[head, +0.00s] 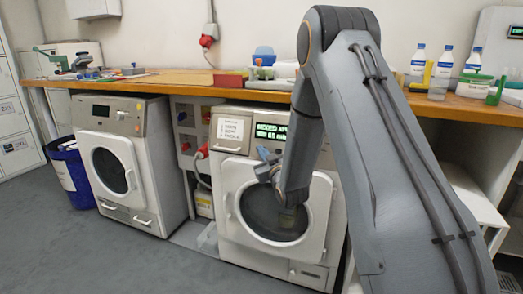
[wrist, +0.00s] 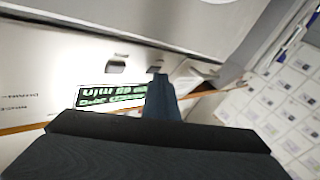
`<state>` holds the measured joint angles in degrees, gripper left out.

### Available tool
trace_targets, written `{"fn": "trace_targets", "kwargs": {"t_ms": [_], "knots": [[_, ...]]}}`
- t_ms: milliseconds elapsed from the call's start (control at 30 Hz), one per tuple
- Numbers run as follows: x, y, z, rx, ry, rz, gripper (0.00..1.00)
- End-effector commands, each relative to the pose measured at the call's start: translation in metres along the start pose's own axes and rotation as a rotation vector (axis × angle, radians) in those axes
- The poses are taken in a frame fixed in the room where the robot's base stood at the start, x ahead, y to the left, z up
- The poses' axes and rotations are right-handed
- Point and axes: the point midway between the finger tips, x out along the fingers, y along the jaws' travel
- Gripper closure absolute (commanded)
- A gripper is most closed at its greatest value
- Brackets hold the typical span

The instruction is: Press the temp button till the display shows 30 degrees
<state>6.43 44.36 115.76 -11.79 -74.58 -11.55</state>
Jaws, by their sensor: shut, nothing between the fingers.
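The white washing machine (head: 232,170) in the middle stands under the bench with its round door shut. Its lit green display (head: 271,131) seems to read "MIXED 40" on top; the lower line is hard to read. The display (wrist: 110,95) appears upside down in the wrist view. Two small grey buttons (wrist: 116,65) and (wrist: 156,69) sit beside it on the panel; I cannot read which is temp. My gripper (head: 264,152) is shut and empty in front of the panel. Its fingertip (wrist: 160,82) shows close to the second button; contact cannot be told.
Another washer (head: 120,125) stands left, beside a blue bin (head: 72,170). A wooden bench top (head: 165,82) runs above, holding bottles (head: 443,65) and a red box (head: 229,79). Floor at front left is clear.

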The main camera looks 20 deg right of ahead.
Motion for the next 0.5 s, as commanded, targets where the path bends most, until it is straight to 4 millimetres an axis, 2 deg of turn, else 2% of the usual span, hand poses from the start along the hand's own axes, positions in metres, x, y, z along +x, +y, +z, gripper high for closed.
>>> {"fn": "trace_targets", "kwargs": {"t_ms": [500], "knots": [[-0.011, -0.007, -0.008, 0.0, 0.0, 0.0, 1.0]]}}
